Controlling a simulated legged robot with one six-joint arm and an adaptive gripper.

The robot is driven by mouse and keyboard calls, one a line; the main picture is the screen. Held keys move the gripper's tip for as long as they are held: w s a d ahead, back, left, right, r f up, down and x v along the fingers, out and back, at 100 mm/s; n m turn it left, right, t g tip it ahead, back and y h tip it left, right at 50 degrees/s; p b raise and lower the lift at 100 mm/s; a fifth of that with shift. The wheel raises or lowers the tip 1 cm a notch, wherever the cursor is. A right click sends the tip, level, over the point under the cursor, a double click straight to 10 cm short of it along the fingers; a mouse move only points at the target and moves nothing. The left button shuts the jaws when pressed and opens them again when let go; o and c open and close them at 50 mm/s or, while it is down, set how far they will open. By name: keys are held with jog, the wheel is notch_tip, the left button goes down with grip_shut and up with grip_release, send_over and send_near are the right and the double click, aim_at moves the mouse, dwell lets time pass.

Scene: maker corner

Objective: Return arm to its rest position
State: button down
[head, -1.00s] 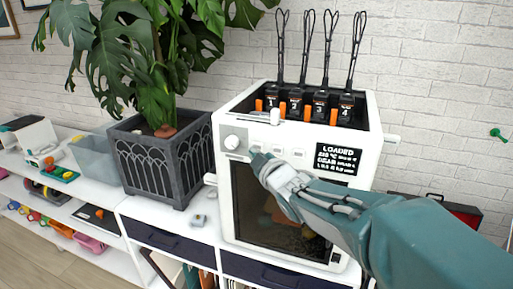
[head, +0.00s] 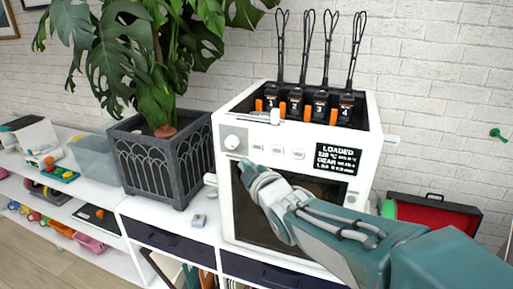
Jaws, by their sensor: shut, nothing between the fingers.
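My gripper (head: 243,164) is shut and empty. It is in front of the white machine (head: 229,209), just below the row of buttons, at the upper left of its dark window. My teal arm comes in from the lower right and hides much of the window and the machine's lower right front. The machine has a round knob (head: 232,142) at its upper left, a black label reading "LOADED" (head: 338,158), and numbered black cartridges (head: 296,104) with cable loops on top.
A large leafy plant stands in a dark grey planter (head: 160,165) left of the machine. A small light object (head: 199,220) lies on the white shelf between them. A red case (head: 428,217) stands to the right behind my arm. Bins and toys fill the far left shelves.

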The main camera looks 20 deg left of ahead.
dwell(0.4)
jog(key=s+d+f+m+h, duration=0.15)
jog(key=d+m+h, duration=0.3)
jog(key=d, duration=0.75)
jog(key=s+d+f+m+h, duration=0.15)
jog(key=d+m+h, duration=0.35)
jog(key=d, duration=0.7)
jog(key=s+d+f+m+g+h, duration=0.1)
jog(key=s+d+f+m+g, duration=0.2)
jog(key=s+d, duration=0.3)
jog(key=s+d+f+m+g+h, duration=0.2)
jog(key=s+d+m, duration=0.4)
jog(key=s, duration=0.6)
jog(key=shift+d+f+g, duration=0.2)
jog(key=shift+f+g, duration=0.5)
jog(key=shift+f, duration=0.15)
jog(key=shift+m, duration=0.25)
